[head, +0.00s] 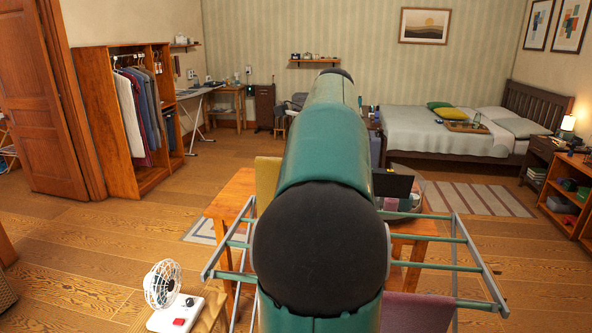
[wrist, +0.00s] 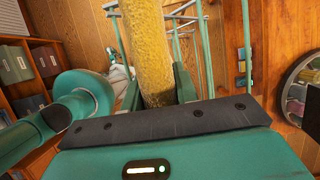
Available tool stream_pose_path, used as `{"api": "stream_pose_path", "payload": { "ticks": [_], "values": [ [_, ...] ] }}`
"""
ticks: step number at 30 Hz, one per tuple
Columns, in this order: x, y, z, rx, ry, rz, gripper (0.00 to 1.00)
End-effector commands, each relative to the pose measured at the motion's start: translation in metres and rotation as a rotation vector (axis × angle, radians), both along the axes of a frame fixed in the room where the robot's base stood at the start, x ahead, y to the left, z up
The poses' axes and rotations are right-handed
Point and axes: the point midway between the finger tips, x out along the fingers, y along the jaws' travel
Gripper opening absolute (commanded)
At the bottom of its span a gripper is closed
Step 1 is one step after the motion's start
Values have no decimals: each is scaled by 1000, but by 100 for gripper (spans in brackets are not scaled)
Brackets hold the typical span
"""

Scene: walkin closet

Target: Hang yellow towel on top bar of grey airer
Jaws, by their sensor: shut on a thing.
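The yellow towel (wrist: 148,45) fills the top middle of the wrist view, with its near end between the fingers of my gripper (wrist: 158,90). My gripper is shut on it. In the head view a strip of yellowish cloth (head: 267,180), likely the towel, shows left of my arm. The grey airer (head: 478,262) has green bars and spreads to both sides of my arm. Its bars also show at the top of the wrist view (wrist: 206,45). My arm hides the airer's middle and my gripper in the head view, so I cannot tell whether towel and bar touch.
A mauve cloth (head: 416,313) hangs at the airer's near right. A wooden table (head: 232,190) with a dark item (head: 393,186) stands behind the airer. A white fan (head: 163,286) stands at front left. The floor (head: 110,240) to the left is largely clear.

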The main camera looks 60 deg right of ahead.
Motion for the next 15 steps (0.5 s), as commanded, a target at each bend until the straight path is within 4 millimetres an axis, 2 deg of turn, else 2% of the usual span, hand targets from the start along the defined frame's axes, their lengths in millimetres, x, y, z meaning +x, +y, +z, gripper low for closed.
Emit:
{"api": "stream_pose_path", "payload": {
  "ticks": [15],
  "values": [
    [-14, 33, 1, -1, 0, 0, 0]
  ]
}}
